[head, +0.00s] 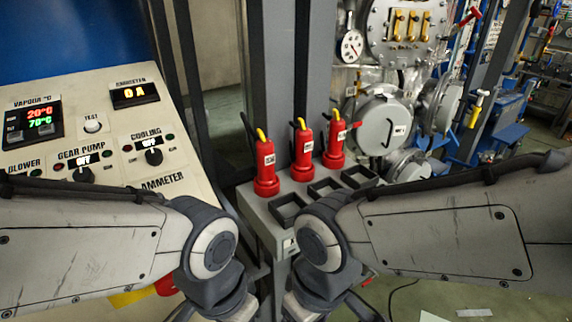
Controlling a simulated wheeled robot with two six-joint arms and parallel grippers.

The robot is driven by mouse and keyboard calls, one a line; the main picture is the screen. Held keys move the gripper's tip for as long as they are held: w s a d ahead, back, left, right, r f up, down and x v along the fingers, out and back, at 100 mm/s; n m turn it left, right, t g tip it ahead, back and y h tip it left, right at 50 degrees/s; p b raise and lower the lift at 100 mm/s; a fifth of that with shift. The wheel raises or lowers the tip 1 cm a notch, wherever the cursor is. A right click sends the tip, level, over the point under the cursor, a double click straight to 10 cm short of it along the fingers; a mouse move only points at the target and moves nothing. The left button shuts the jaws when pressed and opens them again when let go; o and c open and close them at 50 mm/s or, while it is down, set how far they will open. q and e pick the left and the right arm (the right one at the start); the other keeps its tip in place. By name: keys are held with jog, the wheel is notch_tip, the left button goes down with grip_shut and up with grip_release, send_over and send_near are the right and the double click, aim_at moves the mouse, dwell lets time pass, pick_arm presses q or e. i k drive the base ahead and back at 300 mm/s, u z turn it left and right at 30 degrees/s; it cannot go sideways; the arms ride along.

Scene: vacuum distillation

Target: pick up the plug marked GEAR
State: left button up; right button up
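Three red plugs with yellow tops and small white labels stand upright in a row on a grey socket box. They are the left plug (265,170), the middle plug (302,150) and the right plug (334,143). The labels are too small to read, so I cannot tell which is marked GEAR. The grey socket box (262,222) has several empty square sockets in front of the plugs. Both my arms reach in from the sides, and their wrists bend down at the bottom centre, in front of the box. Both grippers are below the picture's edge.
A control panel (120,150) with displays and knobs fills the left, including a GEAR PUMP knob (83,174). A dark post (275,80) rises behind the plugs. A steel vessel (382,125) with a gauge (351,46) stands behind right. Space above the plugs is free.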

aim_at(266, 154)
jog(key=u, duration=3.4)
jog(key=k, duration=1.55)
jog(key=z, duration=1.35)
jog(key=i, duration=0.5)
jog(key=z, duration=0.05)
